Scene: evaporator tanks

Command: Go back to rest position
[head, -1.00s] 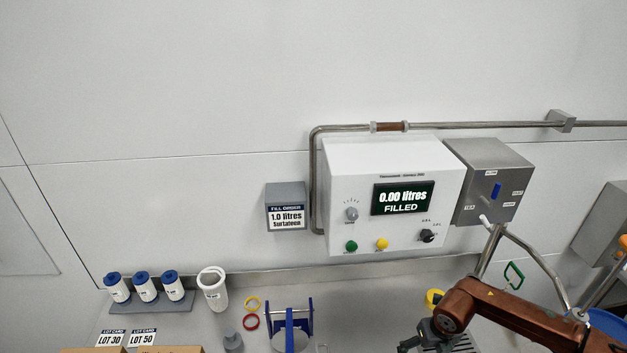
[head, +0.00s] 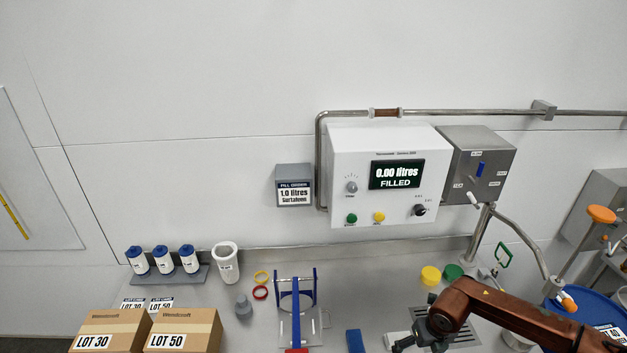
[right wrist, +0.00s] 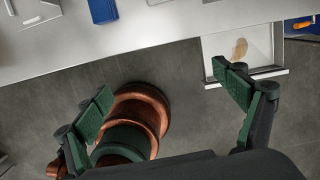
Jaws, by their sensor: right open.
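My right arm comes in from the lower right of the head view, a copper-brown arm with a dark gripper (head: 402,344) low over the front of the bench. In the right wrist view my right gripper (right wrist: 165,95) has its two green-padded fingers wide apart, with nothing between them. Below it are the grey floor and a round copper and green part that looks like my own base. The bench edge (right wrist: 130,58) runs across the top of that view. My left gripper is in neither current view.
A control panel (head: 385,180) reading 0.00 litres is on the wall. Boxes marked LOT 30 (head: 112,330) and LOT 50 (head: 185,330) stand front left. A blue-framed stand (head: 296,300), a blue block (head: 355,341), a yellow cap (head: 430,275) and a blue drum (head: 590,312) are nearby.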

